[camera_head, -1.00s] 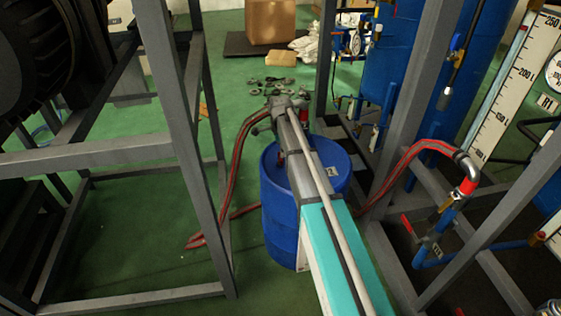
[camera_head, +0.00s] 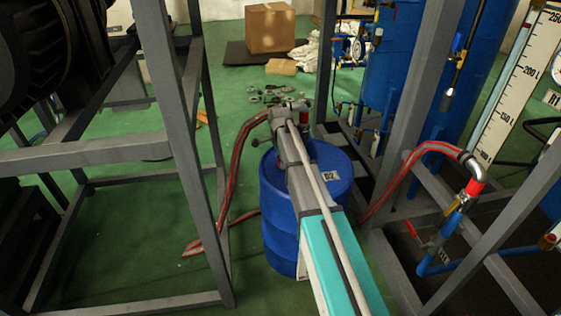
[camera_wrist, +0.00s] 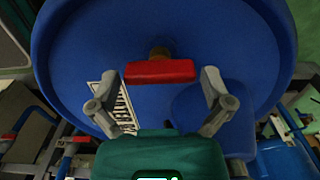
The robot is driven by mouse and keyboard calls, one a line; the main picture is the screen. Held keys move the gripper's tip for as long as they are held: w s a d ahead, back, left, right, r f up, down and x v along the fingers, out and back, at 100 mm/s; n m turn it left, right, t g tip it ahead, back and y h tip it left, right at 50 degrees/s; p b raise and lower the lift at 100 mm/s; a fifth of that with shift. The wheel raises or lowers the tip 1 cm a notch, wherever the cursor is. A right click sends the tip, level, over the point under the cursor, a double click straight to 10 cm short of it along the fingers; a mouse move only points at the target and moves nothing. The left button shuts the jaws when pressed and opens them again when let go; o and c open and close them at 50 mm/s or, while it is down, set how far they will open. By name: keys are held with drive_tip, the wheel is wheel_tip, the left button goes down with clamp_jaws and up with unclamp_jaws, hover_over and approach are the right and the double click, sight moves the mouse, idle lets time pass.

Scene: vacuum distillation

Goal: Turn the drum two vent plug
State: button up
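The blue drum marked D2 (camera_head: 338,196) stands on the floor beneath my outstretched arm. In the wrist view its round blue lid (camera_wrist: 80,40) fills most of the picture. A red bar-shaped handle (camera_wrist: 160,71) sits on a small brass fitting (camera_wrist: 159,52) on the lid; it looks like the vent plug. My gripper (camera_wrist: 158,80) is open, with one finger on each side of the red handle and visible gaps to both. Whether the fingertips are level with the handle cannot be told. In the head view my arm hides most of the plug area.
A red-striped hose (camera_head: 236,165) runs left of the drum and another (camera_head: 405,170) rises at right. Grey steel frames (camera_head: 182,120) stand on both sides. Blue columns (camera_head: 375,60) are behind at right. Loose parts and a cardboard box (camera_head: 270,27) lie on the green floor beyond.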

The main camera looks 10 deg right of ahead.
drive_tip(key=c, duration=0.8)
drive_tip(key=shift+o, duration=0.2)
drive_tip(key=shift+n, duration=0.4)
drive_tip(key=n, duration=1.1)
drive_tip(key=shift+n, duration=0.3)
drive_tip(key=n, duration=1.1)
drive_tip(key=shift+n, duration=0.3)
